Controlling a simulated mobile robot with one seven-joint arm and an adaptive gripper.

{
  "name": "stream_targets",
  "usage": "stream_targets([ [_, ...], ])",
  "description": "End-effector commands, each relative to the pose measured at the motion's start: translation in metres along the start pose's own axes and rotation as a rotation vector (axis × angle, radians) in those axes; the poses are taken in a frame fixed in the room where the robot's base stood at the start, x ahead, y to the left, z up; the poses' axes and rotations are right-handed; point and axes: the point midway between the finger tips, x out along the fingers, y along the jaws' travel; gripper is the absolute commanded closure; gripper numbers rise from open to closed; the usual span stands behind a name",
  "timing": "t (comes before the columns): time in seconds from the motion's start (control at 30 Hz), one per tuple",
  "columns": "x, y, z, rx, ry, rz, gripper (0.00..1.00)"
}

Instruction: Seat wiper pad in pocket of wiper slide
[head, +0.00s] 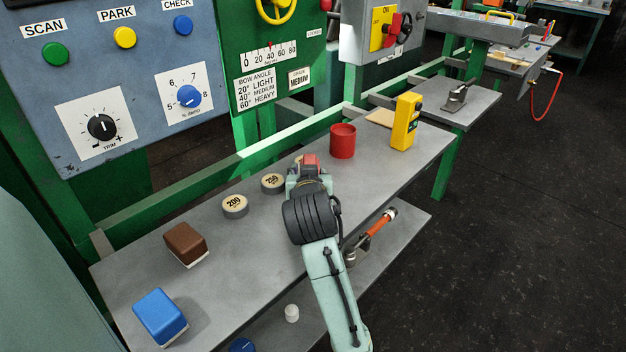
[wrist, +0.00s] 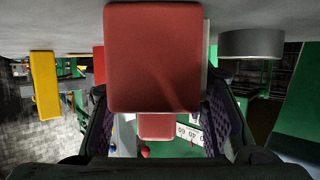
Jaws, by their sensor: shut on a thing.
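My gripper (head: 308,172) is over the middle of the grey bench, shut on a red block (head: 311,160), which I take to be the wiper pad. The red block fills the upper middle of the wrist view (wrist: 152,57), between dark finger pads, with a pale edge on its right side. Whether it touches the bench top is unclear. A brown block (head: 185,242) and a blue block (head: 160,315), both with pale undersides, lie at the near left end of the bench. I cannot clearly identify the wiper slide or its pocket.
Round weights marked 200 (head: 235,205) and 250 (head: 273,183) stand left of my gripper. A red cup (head: 343,142) and a yellow device (head: 405,122) stand beyond it. A dark metal fixture (head: 456,97) sits on the farther shelf. Control panels (head: 110,80) border the left.

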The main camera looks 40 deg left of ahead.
Motion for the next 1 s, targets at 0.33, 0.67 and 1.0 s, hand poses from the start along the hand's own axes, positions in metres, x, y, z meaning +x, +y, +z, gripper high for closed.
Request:
stream_targets([
  [0.33, 0.0012, 0.0001, 0.0022, 0.000, -0.003, 0.000, 0.57],
  [0.67, 0.0011, 0.0001, 0.0017, 0.000, -0.003, 0.000, 0.39],
  [1.0, -0.0003, 0.0001, -0.0019, 0.000, -0.002, 0.000, 0.39],
])
